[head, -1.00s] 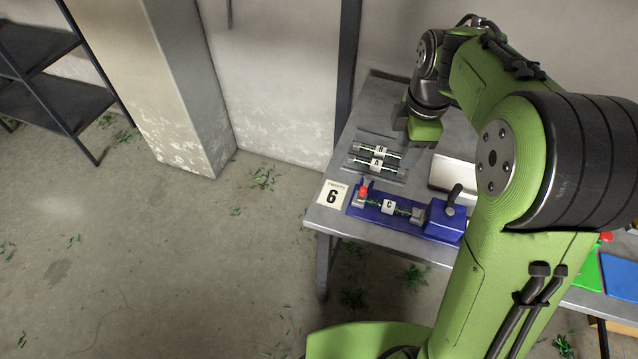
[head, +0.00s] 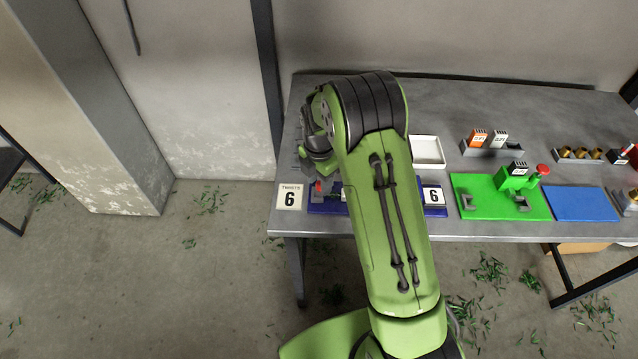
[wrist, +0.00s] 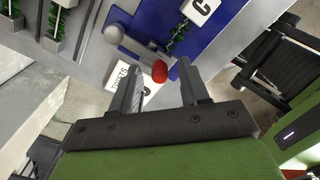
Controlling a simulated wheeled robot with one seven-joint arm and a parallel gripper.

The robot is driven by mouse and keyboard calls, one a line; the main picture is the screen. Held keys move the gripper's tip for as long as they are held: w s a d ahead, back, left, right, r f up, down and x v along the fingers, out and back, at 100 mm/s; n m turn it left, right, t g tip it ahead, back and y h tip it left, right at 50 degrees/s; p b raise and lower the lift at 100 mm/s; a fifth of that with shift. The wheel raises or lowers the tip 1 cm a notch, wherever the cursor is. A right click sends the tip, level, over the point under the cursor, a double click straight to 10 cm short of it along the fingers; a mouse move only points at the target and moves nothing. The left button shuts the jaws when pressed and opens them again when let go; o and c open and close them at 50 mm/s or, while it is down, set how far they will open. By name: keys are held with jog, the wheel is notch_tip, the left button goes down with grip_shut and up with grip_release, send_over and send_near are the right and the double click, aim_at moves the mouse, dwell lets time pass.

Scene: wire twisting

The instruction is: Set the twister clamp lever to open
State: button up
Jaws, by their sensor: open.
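The blue twister base (head: 320,208) lies along the table's front left edge, its middle hidden by my arm. The clamp lever's red knob (head: 319,186) shows at the twister's left end. In the wrist view, the red knob (wrist: 160,72) sits on the lever beside a grey clamp block (wrist: 112,34). In the head view the fingers are hidden.
A white tray (head: 428,151) stands behind. A green fixture (head: 500,205) and blue mat (head: 587,204) lie to the right. The table's front edge is close.

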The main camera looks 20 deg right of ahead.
jog(key=shift+f, duration=0.55)
grip_shut()
